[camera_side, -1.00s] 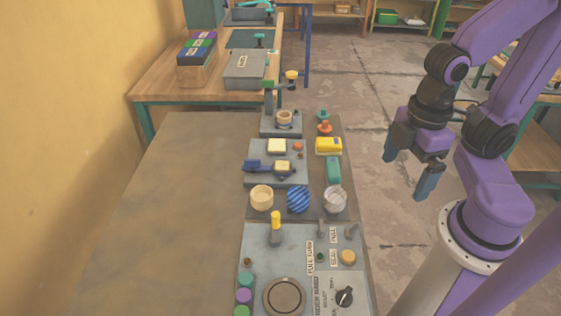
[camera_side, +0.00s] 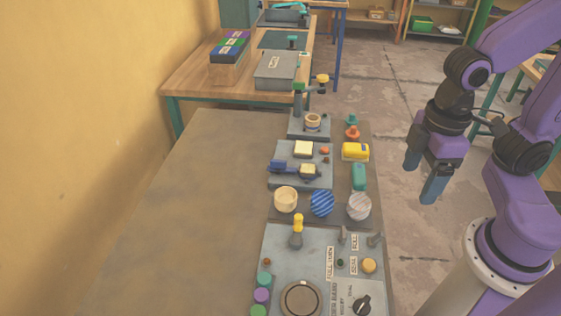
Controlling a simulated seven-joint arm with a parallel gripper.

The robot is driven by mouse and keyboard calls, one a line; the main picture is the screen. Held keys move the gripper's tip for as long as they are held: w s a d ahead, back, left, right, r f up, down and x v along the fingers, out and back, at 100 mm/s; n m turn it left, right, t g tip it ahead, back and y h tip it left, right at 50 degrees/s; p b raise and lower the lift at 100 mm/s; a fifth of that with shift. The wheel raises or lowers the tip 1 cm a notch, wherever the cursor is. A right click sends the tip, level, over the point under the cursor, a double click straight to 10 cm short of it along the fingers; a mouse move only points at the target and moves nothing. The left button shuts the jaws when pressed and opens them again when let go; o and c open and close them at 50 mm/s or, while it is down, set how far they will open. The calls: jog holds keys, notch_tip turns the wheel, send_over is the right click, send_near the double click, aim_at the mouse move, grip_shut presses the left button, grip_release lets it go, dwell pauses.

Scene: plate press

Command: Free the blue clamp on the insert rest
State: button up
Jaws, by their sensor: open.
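The blue clamp (camera_side: 281,167) lies across the front part of a grey plate (camera_side: 322,182), which looks like the insert rest. Its blue body is at the left edge of the plate, and a dark bar runs right to a small cream block (camera_side: 308,169). Whether the clamp presses on that block is too small to tell. A second cream block (camera_side: 303,148) sits behind on the same plate. My gripper (camera_side: 421,181) is open and empty. It hangs to the right of the bench, well apart from the clamp, with its fingers pointing down.
A yellow block (camera_side: 355,151) and a teal block (camera_side: 359,176) stand right of the plate. Cream, blue-striped (camera_side: 321,203) and grey round pieces lie in front. A control panel (camera_side: 280,260) with a yellow-topped lever (camera_side: 298,225) is nearer. The brown bench top (camera_side: 190,210) is clear at left.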

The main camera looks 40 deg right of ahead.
jog(key=w+a+r+m, duration=0.1)
jog(key=w+a+m, duration=0.4)
jog(key=w, duration=0.5)
jog(key=m, duration=1.5)
send_over(278, 160)
notch_tip(278, 160, down, 5)
notch_tip(278, 160, down, 17)
jog(key=shift+r, duration=0.15)
jog(key=c, duration=1.1)
jog(key=shift+o, duration=0.2)
